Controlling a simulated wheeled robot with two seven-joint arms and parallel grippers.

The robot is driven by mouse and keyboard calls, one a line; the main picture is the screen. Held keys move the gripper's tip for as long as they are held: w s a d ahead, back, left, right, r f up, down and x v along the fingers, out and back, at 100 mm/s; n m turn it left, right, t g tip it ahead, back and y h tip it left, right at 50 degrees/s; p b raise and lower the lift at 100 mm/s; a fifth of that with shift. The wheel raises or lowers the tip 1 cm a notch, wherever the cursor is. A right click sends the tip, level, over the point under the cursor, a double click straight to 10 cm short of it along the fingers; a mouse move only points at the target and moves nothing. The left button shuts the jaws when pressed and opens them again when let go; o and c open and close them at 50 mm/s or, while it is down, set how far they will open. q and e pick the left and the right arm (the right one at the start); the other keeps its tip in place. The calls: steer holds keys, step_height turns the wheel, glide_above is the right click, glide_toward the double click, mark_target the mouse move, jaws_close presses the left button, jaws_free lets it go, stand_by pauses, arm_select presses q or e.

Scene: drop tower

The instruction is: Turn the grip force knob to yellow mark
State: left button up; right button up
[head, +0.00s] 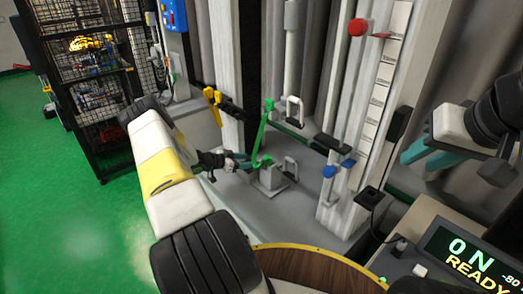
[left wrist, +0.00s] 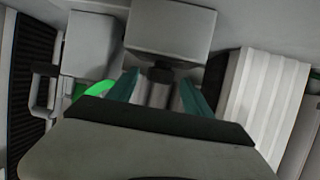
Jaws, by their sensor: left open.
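My left gripper (head: 238,163) is open beside a grey block (head: 272,178) with a green lever arm (head: 264,137) on the fixture. In the left wrist view, the teal fingers of my left gripper (left wrist: 158,92) stand apart on either side of a short round post with a dark collar (left wrist: 160,75), under a grey block (left wrist: 172,30). This may be the grip force knob; I cannot tell for sure. I cannot make out a yellow mark on it. My right gripper (head: 428,158) is at the right, its teal fingers apart, clear of the fixture.
A white scale column (head: 352,170) with red and blue handles stands right of the block. A console display (head: 474,256) reads 0 N READY at bottom right. A round wooden top (head: 310,270) is in front. A mesh cage (head: 88,75) stands left; green floor (head: 60,210) is open.

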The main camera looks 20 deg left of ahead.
arm_select(q)
steer(key=shift+w+d+f, duration=0.15)
steer(key=shift+w+d, duration=0.05)
steer(key=shift+w, duration=0.05)
jaws_close()
steer(key=shift+w+a+m+g+h, duration=0.1)
steer(key=shift+w+m+g+h, duration=0.1)
steer(key=shift+m+g+h, duration=0.5)
steer(key=shift+a+m+g+h, duration=0.1)
steer(key=shift+m+g+h, duration=0.55)
steer(key=shift+m, duration=0.25)
jaws_free()
